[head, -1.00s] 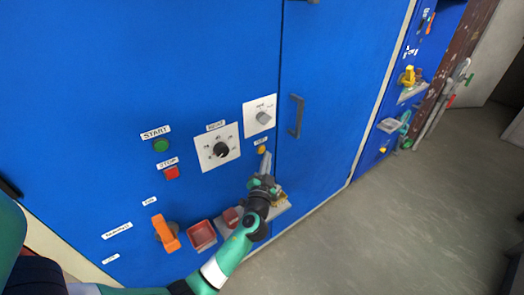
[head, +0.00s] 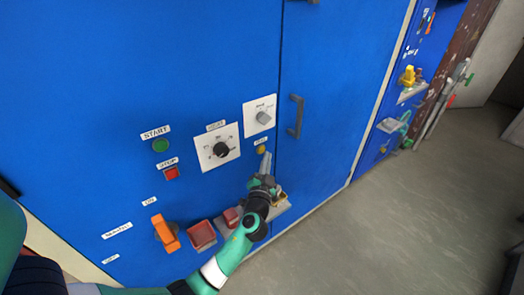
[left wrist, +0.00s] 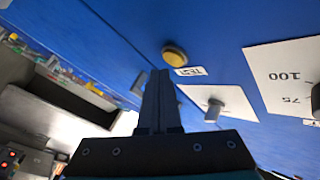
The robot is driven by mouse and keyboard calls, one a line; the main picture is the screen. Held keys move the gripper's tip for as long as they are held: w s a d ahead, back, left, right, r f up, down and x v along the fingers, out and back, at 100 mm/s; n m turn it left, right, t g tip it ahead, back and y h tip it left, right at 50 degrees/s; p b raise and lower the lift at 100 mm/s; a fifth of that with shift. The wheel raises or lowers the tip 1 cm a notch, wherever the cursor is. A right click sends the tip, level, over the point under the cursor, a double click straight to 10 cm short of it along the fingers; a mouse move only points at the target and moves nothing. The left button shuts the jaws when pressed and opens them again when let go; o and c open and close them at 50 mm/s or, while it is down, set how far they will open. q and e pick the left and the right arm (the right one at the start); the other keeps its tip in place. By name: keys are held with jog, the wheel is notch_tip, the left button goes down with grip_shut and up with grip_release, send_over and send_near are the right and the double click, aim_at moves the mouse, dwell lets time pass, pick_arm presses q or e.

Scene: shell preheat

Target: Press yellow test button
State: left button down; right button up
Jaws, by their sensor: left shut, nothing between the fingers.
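The yellow test button (head: 261,150) is a small round button on the blue cabinet front, below the right white dial plate. In the left wrist view the yellow button (left wrist: 174,54) sits beside its TEST label (left wrist: 190,71). My left gripper (head: 266,160) is just below the button in the head view, its fingers shut and empty, pointing up toward it. In the left wrist view the shut fingertips (left wrist: 160,74) lie a little short of the button, and a gap shows between them in the picture. I cannot tell the exact depth. My right gripper is not in view.
A green START button (head: 161,145), a red STOP button (head: 171,172) and two dial plates (head: 229,132) are on the cabinet. An orange switch handle (head: 166,234) and a red open box (head: 201,235) are lower left. A door handle (head: 296,117) juts out at right.

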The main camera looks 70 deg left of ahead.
pick_arm(q)
jog(key=shift+s+a, duration=0.1)
jog(key=shift+a, duration=0.35)
jog(key=shift+s+a+b, duration=0.15)
jog(key=shift+a+b, duration=0.15)
jog(key=shift+a, duration=0.1)
dwell(0.6)
dwell(0.3)
jog(key=shift+w+d, duration=0.2)
jog(key=shift+d, duration=0.6)
jog(key=d+b, duration=0.1)
jog(key=d, duration=0.1)
jog(key=w+d, duration=0.1)
jog(key=d, duration=0.2)
jog(key=shift+w+b, duration=0.1)
jog(key=shift+b, duration=0.3)
jog(key=shift+a, duration=0.1)
